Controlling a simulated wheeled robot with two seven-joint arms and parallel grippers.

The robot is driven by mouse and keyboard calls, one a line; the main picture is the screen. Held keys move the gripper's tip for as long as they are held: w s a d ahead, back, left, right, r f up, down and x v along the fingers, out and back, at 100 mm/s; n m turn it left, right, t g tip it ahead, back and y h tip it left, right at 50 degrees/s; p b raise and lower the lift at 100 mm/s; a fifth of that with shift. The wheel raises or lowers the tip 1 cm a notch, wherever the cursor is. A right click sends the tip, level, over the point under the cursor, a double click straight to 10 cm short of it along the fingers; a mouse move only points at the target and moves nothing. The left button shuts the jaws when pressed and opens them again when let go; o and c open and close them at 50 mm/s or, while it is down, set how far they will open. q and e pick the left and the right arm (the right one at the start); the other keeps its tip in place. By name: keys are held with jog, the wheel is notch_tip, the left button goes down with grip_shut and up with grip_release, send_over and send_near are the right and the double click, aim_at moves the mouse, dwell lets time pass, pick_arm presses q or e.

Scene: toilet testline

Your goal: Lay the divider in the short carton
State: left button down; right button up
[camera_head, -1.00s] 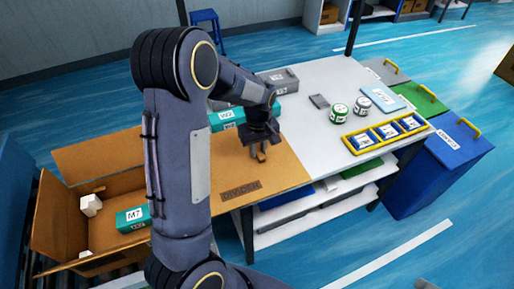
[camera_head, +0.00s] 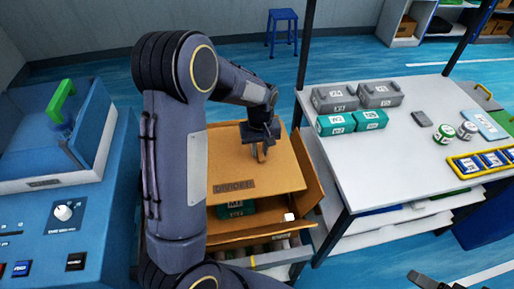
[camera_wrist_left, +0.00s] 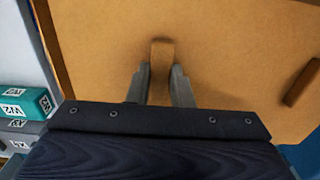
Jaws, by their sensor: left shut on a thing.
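The divider (camera_head: 235,186) is a flat brown sheet marked DIVIDER. My left gripper (camera_head: 260,154) is shut on a small tab in its middle, and the fingers on the tab also show in the left wrist view (camera_wrist_left: 162,75). The sheet is over the open brown carton (camera_head: 311,180), covering much of its opening; I cannot tell its height above the rim. A teal box (camera_head: 236,209) and a small white piece (camera_head: 289,217) show at the carton's near side. A dark part at the bottom right edge looks like my right gripper (camera_head: 432,280); its jaws are unclear.
The white table (camera_head: 400,150) at the right holds teal boxes (camera_head: 335,124), grey boxes (camera_head: 380,95) and a yellow tray (camera_head: 455,168). A blue machine (camera_head: 95,205) with a green handle stands at the left. My left arm hides the carton's left side.

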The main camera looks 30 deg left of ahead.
pick_arm(q)
jog(key=shift+f, duration=0.25)
notch_tip(320, 180, down, 22)
jog(key=b, duration=1.6)
jog(key=shift+f+b, duration=0.15)
jog(key=shift+b, duration=0.25)
jog(key=shift+f+b, duration=0.3)
jog(key=shift+f, duration=0.05)
jog(key=c, duration=1.2)
grip_release()
